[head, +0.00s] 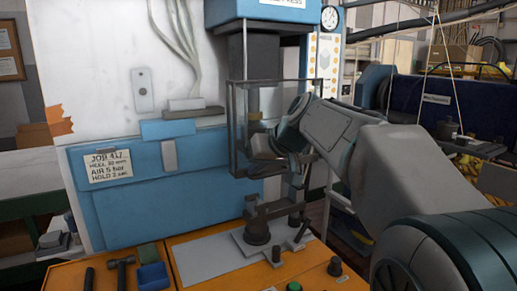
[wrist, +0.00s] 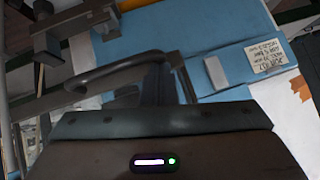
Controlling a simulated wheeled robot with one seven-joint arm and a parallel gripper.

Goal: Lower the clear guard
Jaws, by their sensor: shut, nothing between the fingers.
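The clear guard (head: 238,125) is a see-through box with dark edges. It stands around the upper part of the press, above the work plate (head: 205,262). A curved dark bar, which looks like the guard's handle (wrist: 115,70), crosses the wrist view.
The blue press body (head: 190,170) carries a job card (head: 108,166). A hammer (head: 121,270), a blue tray (head: 152,276) and a green button (head: 294,286) are at the front of the orange bench.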

